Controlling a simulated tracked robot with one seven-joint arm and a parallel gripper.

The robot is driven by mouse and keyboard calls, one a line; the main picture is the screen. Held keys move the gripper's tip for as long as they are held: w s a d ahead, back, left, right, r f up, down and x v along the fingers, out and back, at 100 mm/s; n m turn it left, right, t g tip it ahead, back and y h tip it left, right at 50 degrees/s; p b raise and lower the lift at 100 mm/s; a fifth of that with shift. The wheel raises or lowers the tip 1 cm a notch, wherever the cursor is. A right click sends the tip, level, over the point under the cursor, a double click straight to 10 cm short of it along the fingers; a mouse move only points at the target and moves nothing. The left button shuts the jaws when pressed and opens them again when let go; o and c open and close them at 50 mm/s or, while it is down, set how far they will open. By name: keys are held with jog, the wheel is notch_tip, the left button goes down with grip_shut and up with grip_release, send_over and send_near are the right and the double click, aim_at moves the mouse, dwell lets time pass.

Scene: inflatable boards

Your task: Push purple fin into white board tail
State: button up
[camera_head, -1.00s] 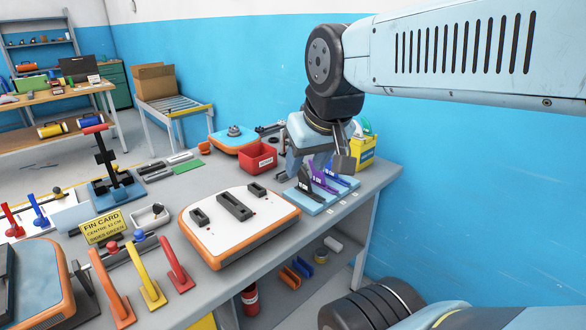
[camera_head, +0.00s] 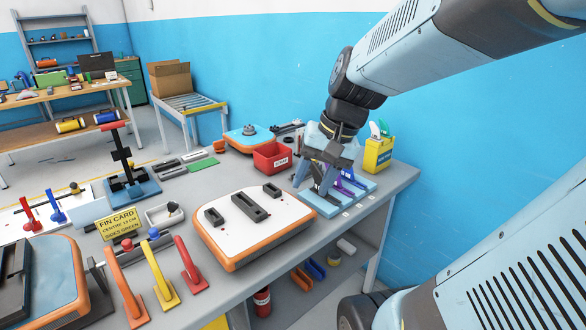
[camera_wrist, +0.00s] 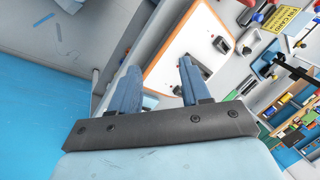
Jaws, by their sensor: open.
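The purple fin (camera_head: 348,186) stands in a light blue rack (camera_head: 325,208) at the table's right end, partly hidden by my gripper. My gripper (camera_head: 312,182) is open, with its fingers pointing down over the left part of the rack. In the wrist view my two blue fingers (camera_wrist: 160,82) are apart, and no fin shows clearly between them. The white board tail (camera_head: 225,233), with an orange edge and several dark boxes on top, lies left of the rack. It also shows beyond my fingers in the wrist view (camera_wrist: 178,55).
A red bin (camera_head: 271,160) and a yellow container (camera_head: 377,156) stand behind the rack. Orange, yellow and red levers (camera_head: 160,275) rise at the front left by a yellow fin card sign (camera_head: 117,224). The blue wall is close on the right.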

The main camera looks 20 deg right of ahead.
jog(key=w+d+f+m+t+y, duration=0.2)
jog(key=w+d+f+m+y, duration=0.25)
jog(key=w+m, duration=0.25)
jog(key=w+d+f+m+t+y, duration=0.25)
jog(key=w+f+m+y, duration=0.2)
jog(key=w+m, duration=0.25)
jog(key=m+t+h, duration=0.6)
jog(key=m+t, duration=0.4)
jog(key=m, duration=0.3)
send_near(338, 179)
jog(key=r, duration=0.2)
jog(key=s+d+r, duration=0.1)
jog(key=shift+r, duration=0.2)
jog(key=shift+w+d+f+m, duration=0.1)
jog(key=shift+w+d+m, duration=0.1)
jog(key=shift+m, duration=0.1)
jog(key=x, duration=0.8)
jog(key=shift+w, duration=0.15)
jog(key=w, duration=0.1)
jog(key=w+a, duration=0.1)
jog(key=w+f, duration=0.1)
jog(key=shift+w+a+f, duration=0.1)
jog(key=shift+w+a, duration=0.45)
jog(key=shift+w, duration=0.35)
grip_shut()
